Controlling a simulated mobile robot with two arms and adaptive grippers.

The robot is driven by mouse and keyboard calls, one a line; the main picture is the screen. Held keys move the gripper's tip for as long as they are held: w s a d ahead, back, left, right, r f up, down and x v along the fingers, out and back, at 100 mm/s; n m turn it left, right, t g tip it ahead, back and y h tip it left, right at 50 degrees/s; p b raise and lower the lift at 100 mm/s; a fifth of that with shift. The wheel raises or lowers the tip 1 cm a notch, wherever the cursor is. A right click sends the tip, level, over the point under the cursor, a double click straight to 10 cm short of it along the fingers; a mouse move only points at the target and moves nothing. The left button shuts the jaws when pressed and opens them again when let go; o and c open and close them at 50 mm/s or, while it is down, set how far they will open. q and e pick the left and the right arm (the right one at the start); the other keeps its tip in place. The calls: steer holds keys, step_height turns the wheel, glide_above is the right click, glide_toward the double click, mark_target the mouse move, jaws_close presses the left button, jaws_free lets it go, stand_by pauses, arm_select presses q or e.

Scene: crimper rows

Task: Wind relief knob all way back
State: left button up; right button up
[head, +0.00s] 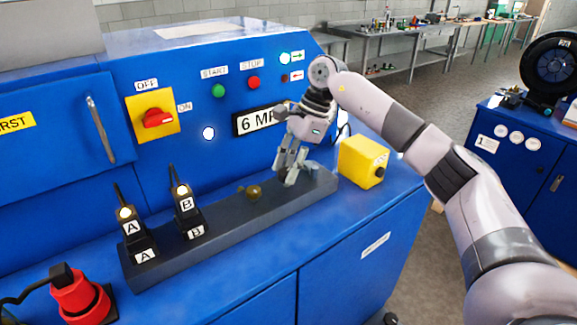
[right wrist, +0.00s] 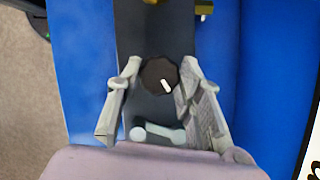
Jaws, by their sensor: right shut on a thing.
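The relief knob is a black scalloped knob (right wrist: 160,75) with a white pointer mark on its top. In the right wrist view the mark points down and slightly right. My right gripper (right wrist: 158,74) is shut on the knob, one finger at each side. In the head view my right gripper (head: 288,180) reaches down to the right end of the dark grey rail (head: 222,219), and its fingers mostly hide the knob there. My left gripper is not in view.
A brass fitting (head: 252,192) sits left of my gripper on the rail, with levers A (head: 130,228) and B (head: 185,204) farther left. A yellow box (head: 363,161) stands close on the right. The blue panel with a "6 MP" label (head: 256,121) rises behind.

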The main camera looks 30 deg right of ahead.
steer(key=o, duration=1.2)
steer(key=shift+d, duration=0.1)
steer(key=shift+c, duration=0.2)
steer(key=v, duration=1.2)
